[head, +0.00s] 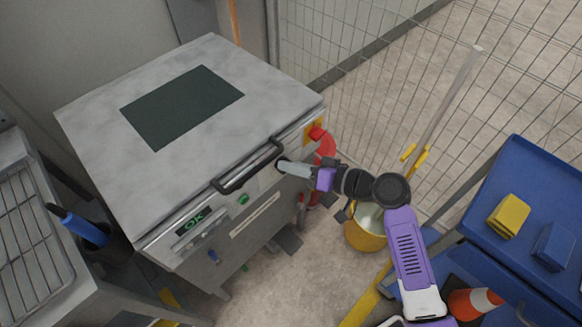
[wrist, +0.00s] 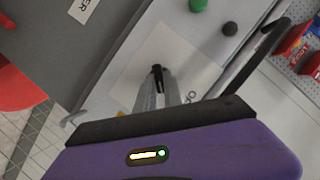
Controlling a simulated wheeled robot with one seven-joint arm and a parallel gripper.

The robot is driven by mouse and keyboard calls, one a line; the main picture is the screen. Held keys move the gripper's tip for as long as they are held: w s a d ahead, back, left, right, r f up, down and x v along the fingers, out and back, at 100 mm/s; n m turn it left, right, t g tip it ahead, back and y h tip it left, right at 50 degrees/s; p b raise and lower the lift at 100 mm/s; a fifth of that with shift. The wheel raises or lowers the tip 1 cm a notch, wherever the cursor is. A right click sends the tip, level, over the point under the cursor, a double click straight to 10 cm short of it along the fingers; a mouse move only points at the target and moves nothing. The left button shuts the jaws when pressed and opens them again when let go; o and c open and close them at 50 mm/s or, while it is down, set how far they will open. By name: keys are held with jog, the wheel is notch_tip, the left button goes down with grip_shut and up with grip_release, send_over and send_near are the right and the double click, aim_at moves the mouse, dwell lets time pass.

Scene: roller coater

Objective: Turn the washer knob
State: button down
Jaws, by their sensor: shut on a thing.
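The washer (head: 150,185) is a grey metal machine with a flat lid and a control panel on its front. The washer knob (wrist: 157,69) is a small black piece on a pale plate, largely hidden by the fingers. My gripper (head: 282,164) reaches the right part of the washer's front, close to the end of the black bar handle. In the wrist view my gripper (wrist: 157,80) has its two fingers closed together on the knob. In the head view the knob is hidden at the fingertips. The knob's angle is hard to tell.
The black bar handle (head: 248,166) sticks out beside my gripper. A green button (head: 243,199) and a lit OK display (head: 193,218) are on the front. A red part (head: 318,133) is at the corner. A yellow bucket (head: 364,234) and blue cart (head: 530,200) stand right.

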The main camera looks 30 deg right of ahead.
jog(key=shift+m, duration=0.4)
jog(key=c, duration=1.5)
grip_release()
jog(key=shift+o, duration=0.2)
jog(key=shift+s+d, duration=0.1)
jog(key=v, duration=0.7)
jog(key=shift+s+d+b, duration=0.2)
jog(key=shift+s+b, duration=0.05)
jog(key=shift+b, duration=0.1)
